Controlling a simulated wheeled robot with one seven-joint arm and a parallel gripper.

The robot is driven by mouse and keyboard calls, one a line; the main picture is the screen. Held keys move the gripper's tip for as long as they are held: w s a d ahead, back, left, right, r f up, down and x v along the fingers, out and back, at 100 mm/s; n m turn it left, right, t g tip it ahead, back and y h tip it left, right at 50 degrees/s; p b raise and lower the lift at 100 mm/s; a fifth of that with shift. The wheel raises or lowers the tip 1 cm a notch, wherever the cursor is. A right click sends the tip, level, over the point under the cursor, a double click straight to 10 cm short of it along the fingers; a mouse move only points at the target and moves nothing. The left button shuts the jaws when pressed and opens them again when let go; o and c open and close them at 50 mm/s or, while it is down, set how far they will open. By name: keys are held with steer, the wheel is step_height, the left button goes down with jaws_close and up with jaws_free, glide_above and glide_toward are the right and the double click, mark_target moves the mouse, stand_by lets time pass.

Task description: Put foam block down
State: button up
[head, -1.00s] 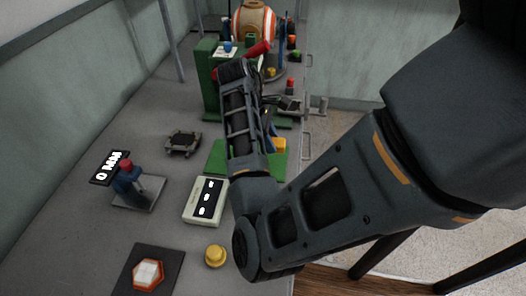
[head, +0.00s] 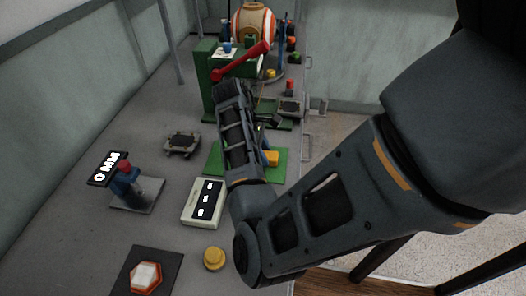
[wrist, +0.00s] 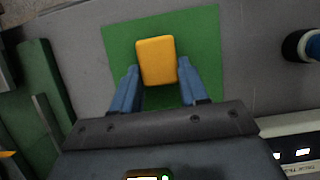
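The yellow foam block (wrist: 156,61) sits between the two blue fingers of my gripper (wrist: 158,66) in the wrist view, with a finger against each side. In the head view, the block (head: 271,158) shows to the right of my forearm, beside a blue finger of my gripper (head: 266,153). The green mat (head: 281,172) lies under it on the bench. In the wrist view the mat (wrist: 203,30) spreads around the block on the far side and both flanks. I cannot tell whether the block touches the mat. My forearm hides part of the mat.
A green press (head: 208,90) with a red lever (head: 240,62) stands beyond my arm. A white panel (head: 205,203) and a yellow knob (head: 214,259) are nearer. A small grey scale-like stand (head: 182,144) is left of the mat. A blue post with red top (head: 125,172) stands further left.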

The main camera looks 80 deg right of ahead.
steer(key=o, duration=0.4)
steer(key=shift+c, duration=0.2)
